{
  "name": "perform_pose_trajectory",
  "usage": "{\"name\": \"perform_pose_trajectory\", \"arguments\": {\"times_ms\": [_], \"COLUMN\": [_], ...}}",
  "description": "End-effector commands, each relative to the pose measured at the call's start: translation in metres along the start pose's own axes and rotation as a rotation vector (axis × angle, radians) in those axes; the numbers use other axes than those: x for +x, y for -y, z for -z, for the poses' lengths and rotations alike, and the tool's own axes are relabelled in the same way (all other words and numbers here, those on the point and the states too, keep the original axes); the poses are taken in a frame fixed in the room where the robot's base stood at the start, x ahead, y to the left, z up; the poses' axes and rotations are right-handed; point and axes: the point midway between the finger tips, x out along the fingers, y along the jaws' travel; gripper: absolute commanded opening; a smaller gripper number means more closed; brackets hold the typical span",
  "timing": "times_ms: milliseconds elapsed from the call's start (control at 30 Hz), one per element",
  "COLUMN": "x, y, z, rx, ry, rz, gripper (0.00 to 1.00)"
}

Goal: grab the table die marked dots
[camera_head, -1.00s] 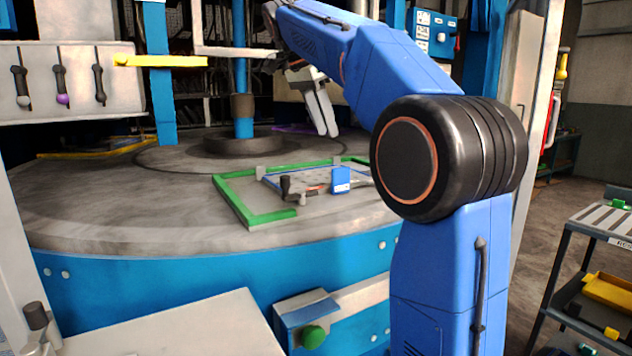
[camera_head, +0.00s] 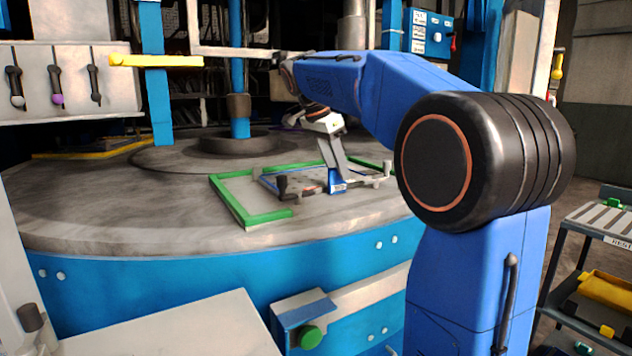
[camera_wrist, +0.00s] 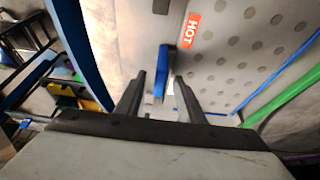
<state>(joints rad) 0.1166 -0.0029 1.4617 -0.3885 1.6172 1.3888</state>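A small blue die (camera_head: 337,187) with a white label stands on a perforated grey plate inside the green frame on the round table. Its marking is too small to read. In the wrist view the blue die (camera_wrist: 161,72) shows as a narrow upright blue piece between my two fingers. My gripper (camera_head: 338,178) points down over the die, its fingers reaching down to it. In the wrist view my gripper (camera_wrist: 159,78) is open, with a gap visible beside the die. Whether a finger touches it I cannot tell.
The green frame (camera_head: 250,219) and a dark-knobbed handle (camera_head: 283,187) lie close to the die. A red HOT label (camera_wrist: 189,30) is on the plate beside it. A bent bar with a grey knob stands right of the die.

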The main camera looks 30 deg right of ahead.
Motion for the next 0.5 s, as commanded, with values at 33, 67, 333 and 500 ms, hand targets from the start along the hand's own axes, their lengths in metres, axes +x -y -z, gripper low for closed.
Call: {"name": "perform_pose_trajectory", "arguments": {"times_ms": [33, 67, 333, 500], "x": [0.0046, 0.0063, 0.0091, 0.0090], "y": [-0.0007, -0.0006, -0.0001, -0.0001], "z": [0.0001, 0.0002, 0.0002, 0.0002], "rx": [0.000, 0.000, 0.000, 0.000], "ry": [0.000, 0.000, 0.000, 0.000], "rz": [-0.002, -0.001, 0.001, 0.001], "gripper": [0.35, 0.35, 0.35, 0.00]}}
